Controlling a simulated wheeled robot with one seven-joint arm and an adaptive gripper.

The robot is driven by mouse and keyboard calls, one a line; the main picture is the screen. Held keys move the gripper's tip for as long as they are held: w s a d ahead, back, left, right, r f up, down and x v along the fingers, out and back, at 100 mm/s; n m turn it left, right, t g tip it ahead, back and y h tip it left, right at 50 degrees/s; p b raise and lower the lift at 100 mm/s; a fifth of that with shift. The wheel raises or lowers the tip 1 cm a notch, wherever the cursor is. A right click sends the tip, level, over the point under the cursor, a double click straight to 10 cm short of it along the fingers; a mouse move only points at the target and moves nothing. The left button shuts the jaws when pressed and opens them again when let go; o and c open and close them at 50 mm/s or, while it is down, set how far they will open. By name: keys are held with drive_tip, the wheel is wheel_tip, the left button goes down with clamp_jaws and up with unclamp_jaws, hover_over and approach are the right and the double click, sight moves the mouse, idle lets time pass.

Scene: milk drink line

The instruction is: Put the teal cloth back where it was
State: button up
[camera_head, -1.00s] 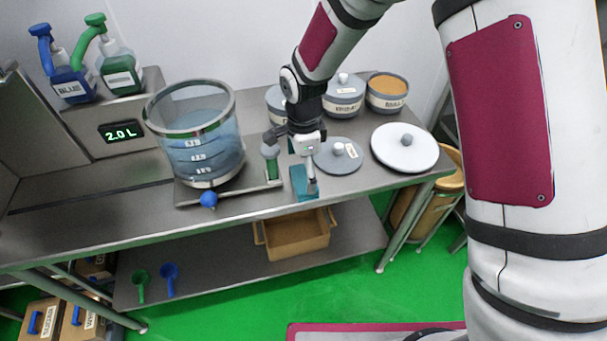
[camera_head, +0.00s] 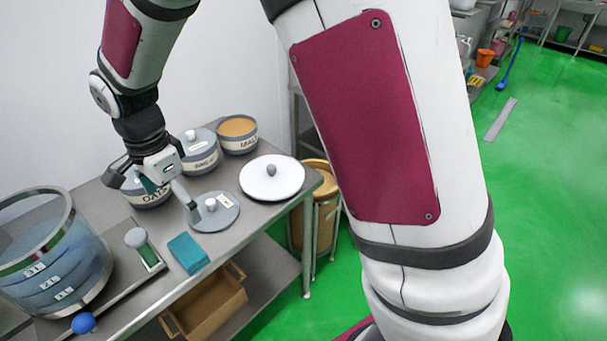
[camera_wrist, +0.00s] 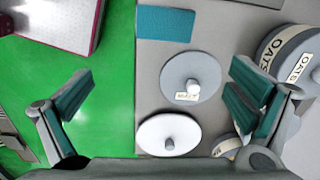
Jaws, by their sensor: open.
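The teal cloth (camera_head: 188,253) lies folded and flat on the steel table, near its front edge, between the grey lid and the small green-filled holder. It also shows at the top of the wrist view (camera_wrist: 165,25). My gripper (camera_head: 152,192) is above the table, behind the cloth and apart from it. In the wrist view my gripper (camera_wrist: 160,105) has its teal-padded fingers wide apart with nothing between them.
A grey lid (camera_head: 214,212) and a white lid (camera_head: 272,180) lie right of the cloth. Labelled tubs, including oats (camera_head: 150,197), stand behind. A clear measuring vessel (camera_head: 52,262) stands left. A brown crate (camera_head: 212,305) is on the lower shelf.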

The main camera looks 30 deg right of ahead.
drive_tip(key=s+d+r+n+t, duration=0.3)
drive_tip(key=s+d+r+n, duration=0.6)
drive_tip(key=s+d+r, duration=0.55)
drive_tip(key=s+d+n, duration=0.2)
drive_tip(key=s, duration=0.2)
drive_tip(key=s+d+r+n+t, duration=0.1)
drive_tip(key=s+n, duration=0.1)
drive_tip(key=s, duration=0.2)
drive_tip(key=shift+d+n+t, duration=0.3)
drive_tip(key=shift+d, duration=0.05)
